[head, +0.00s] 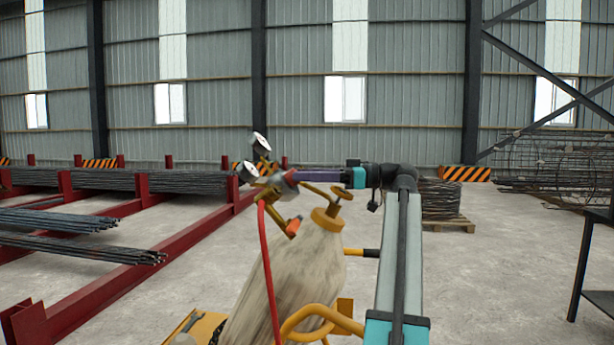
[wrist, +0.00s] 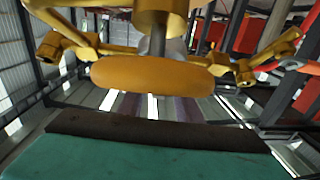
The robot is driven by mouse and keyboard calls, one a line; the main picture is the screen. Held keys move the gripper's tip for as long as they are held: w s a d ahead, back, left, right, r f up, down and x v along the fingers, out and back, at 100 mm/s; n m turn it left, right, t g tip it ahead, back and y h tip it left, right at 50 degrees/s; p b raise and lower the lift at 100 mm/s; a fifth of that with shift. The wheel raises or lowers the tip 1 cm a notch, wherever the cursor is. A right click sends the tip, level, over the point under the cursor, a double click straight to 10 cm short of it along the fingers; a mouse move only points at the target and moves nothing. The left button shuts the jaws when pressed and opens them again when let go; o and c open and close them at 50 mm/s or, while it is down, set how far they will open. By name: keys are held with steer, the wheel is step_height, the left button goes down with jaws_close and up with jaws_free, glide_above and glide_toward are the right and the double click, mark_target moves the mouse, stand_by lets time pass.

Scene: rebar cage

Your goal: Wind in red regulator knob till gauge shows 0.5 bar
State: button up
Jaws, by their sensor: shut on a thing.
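My gripper (head: 297,177) reaches in from the right and its long purple fingers end at the regulator (head: 277,183). It is shut on the regulator's knob, which the fingertips mostly hide. Two round gauges (head: 260,142) (head: 245,172) stand on the regulator's far left side. Their dials are too small and oblique to read. The regulator sits above left of a dusty gas cylinder (head: 290,265) with an orange collar. In the wrist view, a yellow-orange handwheel (wrist: 150,76) fills the middle and hides the regulator's grip area. My gripper's teal body (wrist: 150,158) shows along the bottom.
A red hose (head: 269,270) hangs from the regulator down past the cylinder. An orange-red fitting (head: 293,227) hangs below the regulator. A yellow tubular handle (head: 320,315) stands in front. Red racks (head: 120,245) with rebar lie left, and a dark table (head: 590,235) stands right.

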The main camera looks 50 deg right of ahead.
steer(key=shift+m+h, duration=0.3)
steer(key=shift+s+a+m+t+h+p, duration=0.15)
steer(key=shift+m+t+h+p, duration=0.2)
steer(key=shift+m+h+p, duration=0.7)
steer(key=shift+a+m+t+h+p, duration=0.15)
steer(key=shift+m+t+h+p, duration=0.4)
steer(key=shift+m, duration=0.95)
steer(key=shift+s+a+m+t+h+p, duration=0.1)
steer(key=shift+a+m+t+h+p, duration=0.1)
steer(key=shift+m+h+p, duration=0.9)
steer(key=shift+d+m, duration=0.1)
steer(key=shift+m, duration=0.25)
steer(key=o, duration=1)
steer(key=shift+o, duration=0.2)
steer(key=shift+s+y, duration=0.1)
steer(key=shift+y, duration=0.2)
